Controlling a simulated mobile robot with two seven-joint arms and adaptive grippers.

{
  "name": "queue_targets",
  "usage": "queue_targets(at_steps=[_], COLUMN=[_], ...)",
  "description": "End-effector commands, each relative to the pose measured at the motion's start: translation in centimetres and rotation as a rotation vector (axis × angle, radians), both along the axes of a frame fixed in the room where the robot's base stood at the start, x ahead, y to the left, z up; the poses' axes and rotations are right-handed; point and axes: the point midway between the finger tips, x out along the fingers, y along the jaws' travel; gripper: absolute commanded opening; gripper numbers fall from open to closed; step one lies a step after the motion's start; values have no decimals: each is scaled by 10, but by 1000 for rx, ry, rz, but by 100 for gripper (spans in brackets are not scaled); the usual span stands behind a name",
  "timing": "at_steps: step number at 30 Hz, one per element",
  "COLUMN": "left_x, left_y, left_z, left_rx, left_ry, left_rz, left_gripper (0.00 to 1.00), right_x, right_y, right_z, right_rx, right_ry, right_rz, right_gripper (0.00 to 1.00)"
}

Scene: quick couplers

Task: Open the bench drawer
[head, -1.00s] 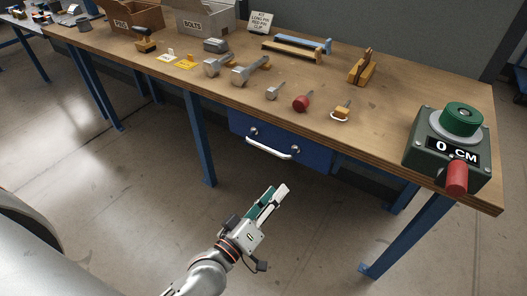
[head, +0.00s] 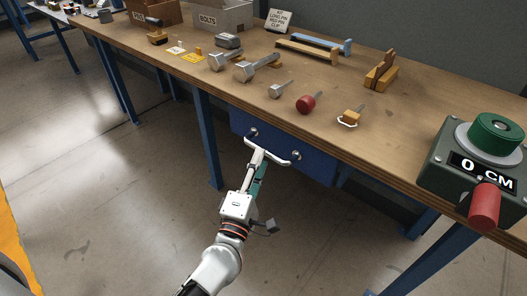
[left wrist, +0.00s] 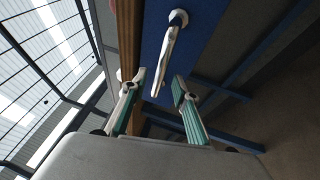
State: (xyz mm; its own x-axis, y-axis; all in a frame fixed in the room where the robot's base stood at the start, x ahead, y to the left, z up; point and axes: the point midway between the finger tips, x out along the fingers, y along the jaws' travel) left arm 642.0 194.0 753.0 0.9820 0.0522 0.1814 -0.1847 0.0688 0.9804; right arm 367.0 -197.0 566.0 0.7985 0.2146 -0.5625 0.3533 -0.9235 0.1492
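The blue bench drawer (head: 312,165) hangs under the bench's front edge and looks closed. Its white bar handle (head: 276,157) sits on two round mounts. My left gripper (head: 259,156) is at the left part of the handle in the head view and hides some of the drawer front. In the left wrist view the left gripper (left wrist: 159,78) has its two fingers apart, and the handle (left wrist: 168,58) reaches into the gap between them. The fingers do not look closed on it. The drawer front (left wrist: 195,45) is just beyond. My right gripper is not in view.
The wooden bench top (head: 225,95) holds bolts, a red-knobbed part (head: 306,103), a small orange clip part (head: 351,115) and bins. A green box with a red lever (head: 484,204) stands at the right front corner. Blue bench legs (head: 207,140) flank the drawer; the floor in front is clear.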

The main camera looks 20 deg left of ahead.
Motion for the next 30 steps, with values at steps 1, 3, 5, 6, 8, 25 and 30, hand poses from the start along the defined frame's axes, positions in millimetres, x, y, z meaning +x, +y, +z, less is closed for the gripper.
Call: queue_targets(at_steps=[1, 3, 5, 6, 8, 25, 30], left_x=[9, 19, 27, 31, 36, 43, 42], left_y=[0, 1, 1, 1, 2, 2, 2], left_z=[3, 5, 5, 6, 7, 7, 7], left_rx=[-1, 0, 0, 1, 2, 2, 3], left_ry=[-2, -3, -1, -1, 0, 2, 2], left_rz=[1, 1, 0, -1, 0, -1, -1], left_gripper=[29, 29, 29, 29, 29, 0, 0], right_x=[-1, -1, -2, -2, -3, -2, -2], right_y=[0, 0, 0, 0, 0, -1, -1], right_z=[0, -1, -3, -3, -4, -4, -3], right_rx=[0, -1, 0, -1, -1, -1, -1], right_ry=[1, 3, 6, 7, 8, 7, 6], right_rz=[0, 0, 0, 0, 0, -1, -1], right_gripper=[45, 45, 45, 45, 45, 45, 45])
